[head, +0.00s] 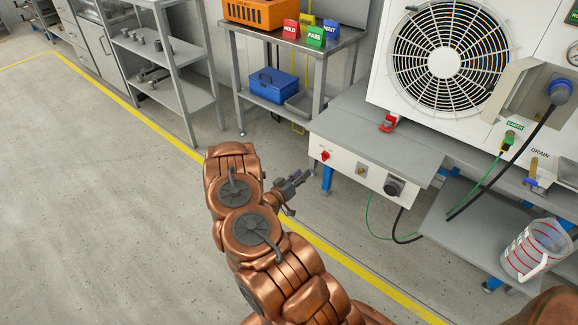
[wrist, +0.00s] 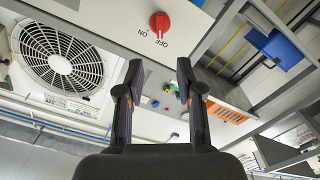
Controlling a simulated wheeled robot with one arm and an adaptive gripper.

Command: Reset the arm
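My gripper (head: 292,184) is at the end of my copper arm, left of the test bench's front panel and apart from it in the head view. In the wrist view my gripper (wrist: 158,84) has its two fingers apart with nothing between them. Beyond the fingers, the wrist view shows the red rotary switch (wrist: 160,22) with ON and OFF lettering on the grey-white panel. The same switch (head: 324,156) is small in the head view, at the panel's left end.
The pump unit with its fan (head: 444,62) stands on the bench at right. A measuring jug (head: 536,248) stands lower right. The left floor is clear.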

